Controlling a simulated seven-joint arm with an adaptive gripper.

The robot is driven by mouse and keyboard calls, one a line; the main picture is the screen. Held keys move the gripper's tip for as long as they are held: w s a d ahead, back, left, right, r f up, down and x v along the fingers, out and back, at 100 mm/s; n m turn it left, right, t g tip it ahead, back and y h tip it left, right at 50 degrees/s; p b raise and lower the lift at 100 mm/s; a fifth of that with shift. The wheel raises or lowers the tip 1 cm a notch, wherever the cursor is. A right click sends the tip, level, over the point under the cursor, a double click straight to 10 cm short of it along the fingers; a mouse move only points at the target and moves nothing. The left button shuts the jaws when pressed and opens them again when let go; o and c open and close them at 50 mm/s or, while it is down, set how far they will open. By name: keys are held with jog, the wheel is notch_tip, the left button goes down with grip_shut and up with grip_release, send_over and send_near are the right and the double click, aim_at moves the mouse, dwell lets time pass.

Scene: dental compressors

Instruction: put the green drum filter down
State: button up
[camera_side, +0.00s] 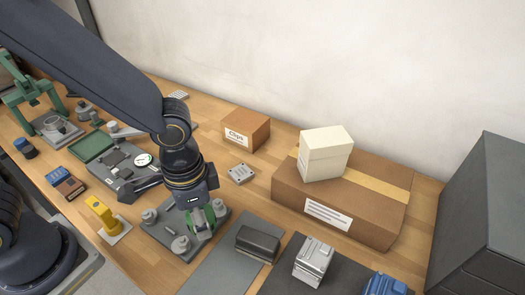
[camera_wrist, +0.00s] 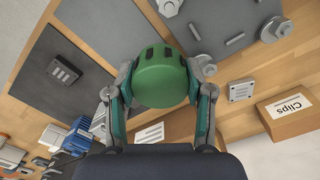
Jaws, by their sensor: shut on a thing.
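The green drum filter (camera_wrist: 160,77) is round with dark slots on its top. In the wrist view it sits between the two fingers of my gripper (camera_wrist: 160,90), which is shut on it. In the side view my gripper (camera_side: 202,215) points down over a dark grey plate (camera_side: 158,232) with several grey round knobs, and the green of the drum filter and fingers shows there. Whether the filter touches the plate cannot be told. The arm hides part of the plate.
A grey mat (camera_side: 215,272) with a dark block (camera_side: 257,243) lies to the right of the plate. A yellow tool (camera_side: 102,212) stands to its left. A Clips box (camera_side: 246,129) and a large carton (camera_side: 330,204) with a cream box (camera_side: 325,153) stand behind.

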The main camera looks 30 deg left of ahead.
jog(key=s+d+f+m, duration=0.2)
jog(key=s+d+m, duration=0.2)
jog(key=s+d, duration=0.25)
jog(key=f, duration=0.7)
jog(key=shift+s+a, duration=0.2)
jog(key=shift+s, duration=0.1)
jog(key=shift+f, duration=0.15)
jog(key=o, duration=1)
